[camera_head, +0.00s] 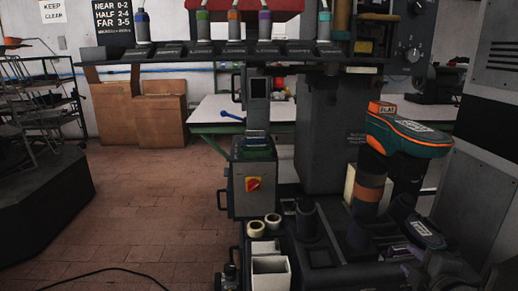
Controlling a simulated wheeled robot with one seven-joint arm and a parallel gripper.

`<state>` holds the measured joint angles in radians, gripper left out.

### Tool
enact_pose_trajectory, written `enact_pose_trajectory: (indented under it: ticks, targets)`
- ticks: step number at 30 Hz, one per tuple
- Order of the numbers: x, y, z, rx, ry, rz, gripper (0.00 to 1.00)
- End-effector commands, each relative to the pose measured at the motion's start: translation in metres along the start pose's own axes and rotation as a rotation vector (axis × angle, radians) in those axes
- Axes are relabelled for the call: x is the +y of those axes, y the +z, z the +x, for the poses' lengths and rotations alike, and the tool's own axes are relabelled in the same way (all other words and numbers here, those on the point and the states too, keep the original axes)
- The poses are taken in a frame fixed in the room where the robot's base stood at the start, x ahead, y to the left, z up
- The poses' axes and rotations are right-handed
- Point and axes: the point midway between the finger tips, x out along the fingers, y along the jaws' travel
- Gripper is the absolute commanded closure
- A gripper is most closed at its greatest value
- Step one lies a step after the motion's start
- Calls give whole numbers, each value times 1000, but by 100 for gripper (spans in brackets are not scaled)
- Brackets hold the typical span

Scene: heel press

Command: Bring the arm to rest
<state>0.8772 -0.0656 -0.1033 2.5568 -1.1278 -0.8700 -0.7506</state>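My arm and my gripper do not show in the head camera view, so whether it is open or shut cannot be seen. The dark heel press (325,130) stands right of the middle. A shoe-shaped piece in teal and orange (410,132) sits at its right, above a brown and orange post (368,195). A similar dark shoe-shaped piece with a label (424,232) lies lower right.
A dark overhead rack (240,50) holds several coloured-band tools. A control box with a red and yellow switch (253,183) stands at the middle. White bins (270,275) and tape rolls (256,228) are below. Tiled floor (150,210) is open at left, with a cable (95,272).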

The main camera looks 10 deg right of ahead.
Motion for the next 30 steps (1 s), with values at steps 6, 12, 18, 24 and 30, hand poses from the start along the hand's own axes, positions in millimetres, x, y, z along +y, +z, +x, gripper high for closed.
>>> enact_pose_trajectory:
  ticks: [6, 12, 18, 24, 30]
  targets:
    - [-34, -24, 37, -139, -144, 321, 68]
    - [-84, -60, 48, -294, -313, 614, 68]
    - [-138, -106, 35, -469, -502, 860, 68]
    - [-176, -143, 12, -615, -646, 1003, 68]
    - [-205, -174, -15, -746, -767, 1092, 68]
